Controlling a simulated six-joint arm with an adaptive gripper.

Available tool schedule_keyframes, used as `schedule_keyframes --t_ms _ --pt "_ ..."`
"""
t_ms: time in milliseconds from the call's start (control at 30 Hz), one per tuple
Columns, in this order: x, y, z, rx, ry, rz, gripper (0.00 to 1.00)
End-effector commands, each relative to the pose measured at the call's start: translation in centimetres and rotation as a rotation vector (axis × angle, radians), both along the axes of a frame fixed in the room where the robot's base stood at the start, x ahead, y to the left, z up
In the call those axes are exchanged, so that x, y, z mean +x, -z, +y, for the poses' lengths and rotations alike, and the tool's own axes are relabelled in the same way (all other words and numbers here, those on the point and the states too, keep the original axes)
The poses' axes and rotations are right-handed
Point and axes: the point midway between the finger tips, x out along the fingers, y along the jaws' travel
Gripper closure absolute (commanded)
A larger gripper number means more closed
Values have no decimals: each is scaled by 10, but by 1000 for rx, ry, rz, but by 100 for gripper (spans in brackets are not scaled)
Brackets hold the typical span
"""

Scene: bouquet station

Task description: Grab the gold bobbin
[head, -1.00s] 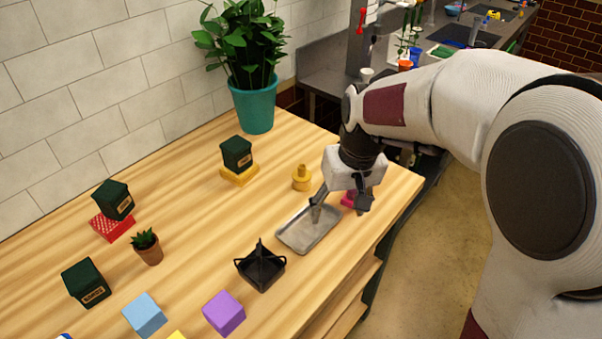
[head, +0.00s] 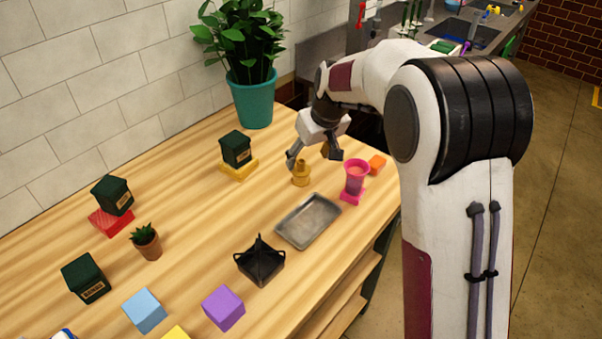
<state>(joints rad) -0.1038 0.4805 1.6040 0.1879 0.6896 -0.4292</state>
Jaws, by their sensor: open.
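The gold bobbin (head: 301,175) stands upright on the wooden table, behind the metal tray. My gripper (head: 314,160) is open just above it, with its two fingers spread to the left and right. The left finger is close to the bobbin's top left side in the picture. The right finger hangs to the right of the bobbin, apart from it. I cannot tell whether the bobbin's top lies between the fingers in depth. Nothing is held.
The metal tray (head: 308,221) lies in front of the bobbin. A pink cup (head: 356,175) on a pink block and an orange block (head: 377,164) stand to the right. A black caddy (head: 260,262), a potted plant (head: 254,98) and a dark green box (head: 236,149) on a yellow base stand around.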

Motion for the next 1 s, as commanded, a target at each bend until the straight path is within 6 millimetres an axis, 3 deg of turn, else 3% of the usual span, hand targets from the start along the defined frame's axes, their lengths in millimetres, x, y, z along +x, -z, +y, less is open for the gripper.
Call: schedule_keyframes --t_ms 367,733,1000 --pt "0 0 0 -4 -8 0 41" --pt "7 21 4 -4 -8 0 41" --pt "9 24 4 -4 -8 0 41"
